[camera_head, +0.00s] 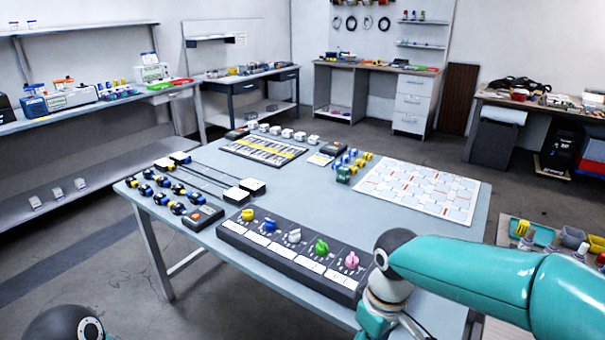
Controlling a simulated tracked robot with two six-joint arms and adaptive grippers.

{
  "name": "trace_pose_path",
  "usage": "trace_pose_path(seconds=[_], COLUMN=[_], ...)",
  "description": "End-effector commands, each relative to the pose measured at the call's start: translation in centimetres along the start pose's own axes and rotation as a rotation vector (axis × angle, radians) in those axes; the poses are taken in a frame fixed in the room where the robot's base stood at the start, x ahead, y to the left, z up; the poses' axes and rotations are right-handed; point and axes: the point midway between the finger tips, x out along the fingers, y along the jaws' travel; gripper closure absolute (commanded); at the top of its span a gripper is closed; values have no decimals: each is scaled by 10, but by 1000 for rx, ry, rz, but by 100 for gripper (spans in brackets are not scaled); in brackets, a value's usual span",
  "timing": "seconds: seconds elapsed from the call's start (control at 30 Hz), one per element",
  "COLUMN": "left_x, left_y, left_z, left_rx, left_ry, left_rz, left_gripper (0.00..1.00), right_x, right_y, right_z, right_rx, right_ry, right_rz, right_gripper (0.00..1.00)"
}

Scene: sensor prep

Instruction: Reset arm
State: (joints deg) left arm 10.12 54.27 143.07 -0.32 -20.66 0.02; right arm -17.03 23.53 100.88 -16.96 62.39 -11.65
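My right arm (470,275), teal with a dark joint and a pale grey link, reaches in from the right over the near right edge of the table (330,215). It bends down at the joint, and its lower part runs out of the bottom of the picture, so its gripper is not seen. Only a dark rounded joint of my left arm (65,325) shows at the bottom left; its gripper is not in view. A dark panel (300,258) with a row of coloured knobs lies at the table's near edge, partly hidden by my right arm.
Several blue, black and yellow parts (170,190) lie at the table's left. A dark tray (262,150) and a white patterned sheet (420,190) lie farther back. The table's middle is mostly clear. A bench with bins (545,235) stands at the right.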

Motion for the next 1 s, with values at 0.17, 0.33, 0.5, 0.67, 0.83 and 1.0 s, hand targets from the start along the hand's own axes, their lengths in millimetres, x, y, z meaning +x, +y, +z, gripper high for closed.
trace_pose_path(seconds=[0.17,0.33,0.5,0.67,0.83,1.0], left_x=[-7,-13,-24,-31,-35,-35], left_y=[2,5,8,11,13,13], left_z=[1,1,1,1,1,1], left_rx=[0,0,0,0,0,0], left_ry=[-2,-2,-1,-2,-2,-2], left_rz=[0,0,0,0,0,0], left_gripper=[60,60,60,60,60,60], right_x=[54,117,198,246,265,269], right_y=[-3,-12,-35,-58,-71,-73], right_z=[1,11,47,91,121,130], right_rx=[73,188,415,647,793,832], right_ry=[19,48,82,112,128,136], right_rz=[-64,-139,-232,-267,-261,-254], right_gripper=[39,39,39,39,39,39])
